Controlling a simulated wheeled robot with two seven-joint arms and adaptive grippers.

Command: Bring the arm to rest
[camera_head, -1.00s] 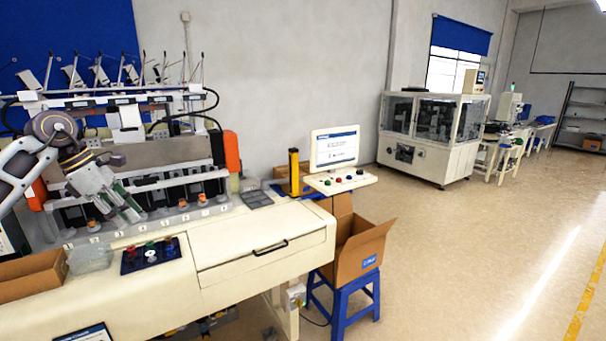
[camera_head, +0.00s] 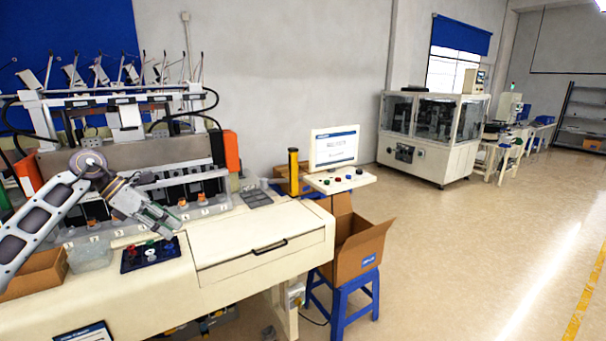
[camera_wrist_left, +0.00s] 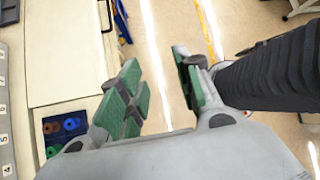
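My right gripper is in neither view.
The cream cover (camera_head: 255,245) is bare. A monitor (camera_head: 334,148) and an open carton on a blue stool (camera_head: 342,297) stand to the right.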

